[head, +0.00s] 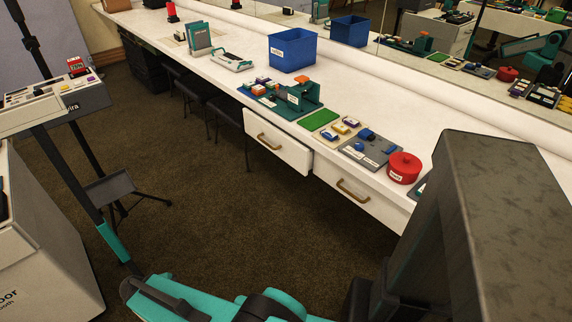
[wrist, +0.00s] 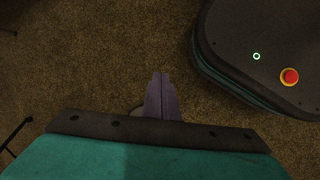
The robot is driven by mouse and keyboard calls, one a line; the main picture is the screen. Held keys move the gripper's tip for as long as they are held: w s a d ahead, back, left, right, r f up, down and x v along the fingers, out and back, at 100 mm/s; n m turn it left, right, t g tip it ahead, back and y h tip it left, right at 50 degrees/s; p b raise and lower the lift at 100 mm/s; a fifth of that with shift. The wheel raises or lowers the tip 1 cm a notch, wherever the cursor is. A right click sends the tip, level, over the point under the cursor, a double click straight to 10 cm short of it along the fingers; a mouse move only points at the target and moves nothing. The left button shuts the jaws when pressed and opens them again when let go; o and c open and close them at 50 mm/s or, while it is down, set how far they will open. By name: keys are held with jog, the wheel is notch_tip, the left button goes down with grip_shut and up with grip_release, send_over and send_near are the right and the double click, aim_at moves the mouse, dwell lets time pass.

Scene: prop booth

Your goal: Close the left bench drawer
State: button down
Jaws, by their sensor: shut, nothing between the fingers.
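The left bench drawer (head: 278,145) is a white front with a brown bar handle (head: 269,141), under the long white bench in the head view. It appears to stand slightly forward of the right drawer; its inside is not visible. The right drawer (head: 360,196) has a similar handle and looks flush. My gripper (wrist: 161,75) shows in the wrist view with its fingers together and empty, above the carpet and away from the drawers. I cannot make out the fingers in the head view, where my teal arm crosses the bottom edge.
The bench (head: 230,72) carries a blue bin (head: 292,50), a green mat (head: 320,120), a grey tray (head: 362,153) and a red round tin (head: 404,168). A black stool (head: 228,112) stands left of the drawer. Open carpet (head: 190,190) lies before the drawers.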

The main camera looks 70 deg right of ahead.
aim_at(292, 150)
jog(key=w+d+r+n+h+b, duration=0.1)
jog(key=d+r+n+h+b, duration=0.25)
jog(key=d, duration=0.85)
jog(key=d+r+n+h+b, duration=0.15)
jog(key=d+r+b, duration=0.4)
jog(key=d, duration=0.75)
jog(key=s+d+r+n+g+h+b, duration=0.1)
jog(key=s+d+r+g+h+b, duration=0.1)
jog(key=s+d+r+b, duration=0.3)
jog(key=s+d+r+n+g+h+b, duration=0.1)
jog(key=s+d+r+g+h+b, duration=0.2)
jog(key=s+d+r, duration=0.4)
jog(key=d+r+g+b, duration=0.1)
jog(key=d+r+b, duration=0.1)
jog(key=d+r, duration=0.2)
jog(key=shift+d+r+h, duration=0.3)
jog(key=shift+d+r, duration=0.05)
jog(key=shift+r, duration=0.5)
jog(key=shift+s+d, duration=0.1)
jog(key=shift+s, duration=0.05)
jog(key=b+x, duration=0.4)
jog(key=x, duration=0.9)
jog(key=shift+s+d, duration=0.1)
jog(key=shift+d, duration=0.25)
